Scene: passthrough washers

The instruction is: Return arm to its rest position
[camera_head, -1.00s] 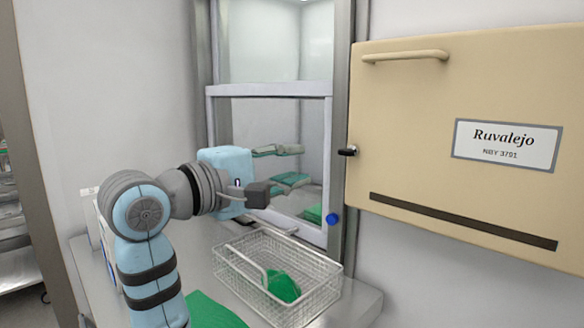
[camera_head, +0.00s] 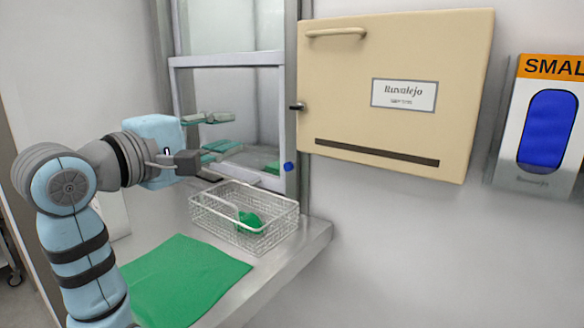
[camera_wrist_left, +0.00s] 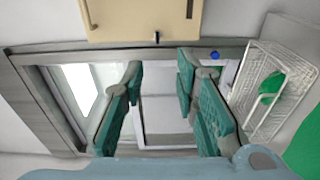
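My left arm comes in from the left with its elbow bent, raised above the steel counter. My left gripper (camera_head: 235,132) is open, its two teal-padded fingers apart, in front of the glass pass-through window. In the left wrist view the gap between the fingers (camera_wrist_left: 160,75) is empty, with window frame and glass behind. The hand is above and behind the wire basket (camera_head: 215,222), apart from it. My right gripper is not in view.
A green cloth (camera_head: 185,280) lies flat on the counter (camera_head: 285,262); a crumpled green piece (camera_head: 249,222) is in the basket. A beige cabinet (camera_head: 390,125) and an orange-topped dispenser (camera_head: 540,65) are on the right wall. Open space lies right of the counter.

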